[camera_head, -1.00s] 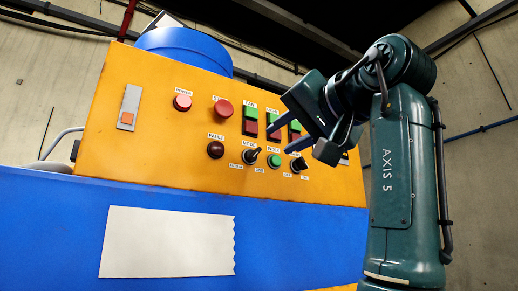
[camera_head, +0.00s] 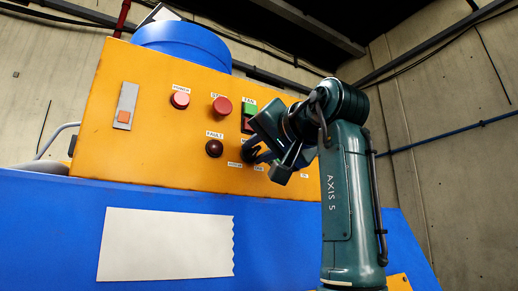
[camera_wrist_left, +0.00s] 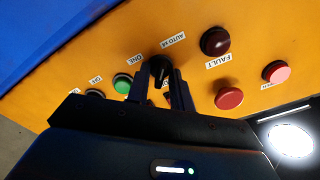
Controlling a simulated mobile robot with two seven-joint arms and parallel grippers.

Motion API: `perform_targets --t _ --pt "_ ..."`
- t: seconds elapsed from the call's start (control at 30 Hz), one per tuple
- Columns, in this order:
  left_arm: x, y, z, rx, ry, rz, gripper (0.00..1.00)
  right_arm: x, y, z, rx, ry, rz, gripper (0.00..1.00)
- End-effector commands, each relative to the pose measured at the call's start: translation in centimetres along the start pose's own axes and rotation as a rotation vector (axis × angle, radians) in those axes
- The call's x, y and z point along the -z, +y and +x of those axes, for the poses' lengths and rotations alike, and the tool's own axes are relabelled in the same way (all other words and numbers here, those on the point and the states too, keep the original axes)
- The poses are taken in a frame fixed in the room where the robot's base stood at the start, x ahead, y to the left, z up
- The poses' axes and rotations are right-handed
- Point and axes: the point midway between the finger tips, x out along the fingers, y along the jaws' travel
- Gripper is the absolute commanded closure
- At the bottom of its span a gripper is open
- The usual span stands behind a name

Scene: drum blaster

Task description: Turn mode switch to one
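The mode switch (camera_wrist_left: 159,64) is a black knob on the orange panel, in the upper middle of the left wrist view. A label reading ONE (camera_wrist_left: 135,58) is on its left, and another label (camera_wrist_left: 173,40) is above it. My left gripper (camera_wrist_left: 160,82) has its two dark fingers apart, one on each side of the knob; I cannot tell whether they touch it. In the head view my left gripper (camera_head: 262,158) is at the panel and hides most of the switch. The knob's pointing direction is unclear. My right gripper is not in view.
The orange panel (camera_head: 150,90) also bears a dark red fault lamp (camera_head: 214,148), a red button (camera_head: 222,107), a pink power button (camera_head: 180,100) and a green button (camera_wrist_left: 123,83) beside the switch. A blue housing (camera_head: 60,225) with a blank pale sheet (camera_head: 165,245) is below.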

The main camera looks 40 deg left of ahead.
Motion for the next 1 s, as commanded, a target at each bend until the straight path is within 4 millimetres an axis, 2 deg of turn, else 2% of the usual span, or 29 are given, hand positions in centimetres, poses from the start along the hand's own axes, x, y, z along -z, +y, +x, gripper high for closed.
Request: perform_targets --t 0.03,0.23,0.57,1.0 --pt "0.01 0.04 -0.02 -0.001 0.0 0.001 0.86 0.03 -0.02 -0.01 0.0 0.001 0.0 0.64" --pt "0.01 0.05 -0.03 -0.001 0.0 0.001 1.0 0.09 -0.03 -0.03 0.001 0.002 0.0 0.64" --pt "0.01 0.03 -0.05 -0.001 0.0 -0.054 1.0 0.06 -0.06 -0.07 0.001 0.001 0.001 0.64" --pt "0.01 -0.03 -0.04 -0.001 0.0 -0.395 1.0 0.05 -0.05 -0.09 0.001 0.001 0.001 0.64"
